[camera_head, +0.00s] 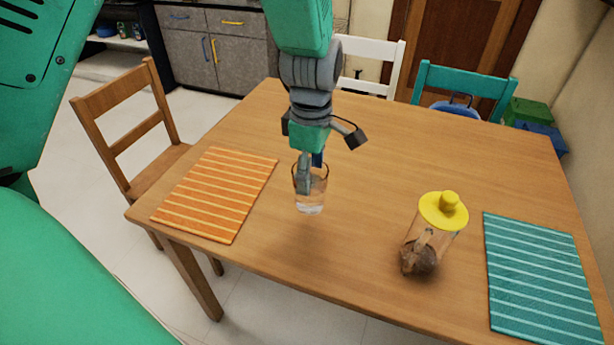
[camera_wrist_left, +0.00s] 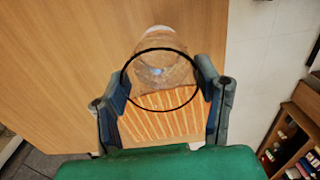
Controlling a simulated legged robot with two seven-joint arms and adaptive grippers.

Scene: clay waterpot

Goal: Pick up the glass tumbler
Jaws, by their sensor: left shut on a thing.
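The clear glass tumbler (camera_head: 310,200) is at the middle of the wooden table in the head view, upright or nearly so. My left gripper (camera_head: 311,172) reaches down from above and is shut on the tumbler near its rim. In the left wrist view the tumbler's dark round rim (camera_wrist_left: 160,50) sits between the two fingers of the left gripper (camera_wrist_left: 162,88), one on each side. I cannot tell for certain whether its base touches the table. My right gripper is not in view.
An orange striped placemat (camera_head: 215,193) lies left of the tumbler. A clear jar with a yellow lid (camera_head: 443,211) stands to the right, beside a teal striped placemat (camera_head: 540,280). Chairs stand around the wooden table (camera_head: 440,150). The table's middle back is clear.

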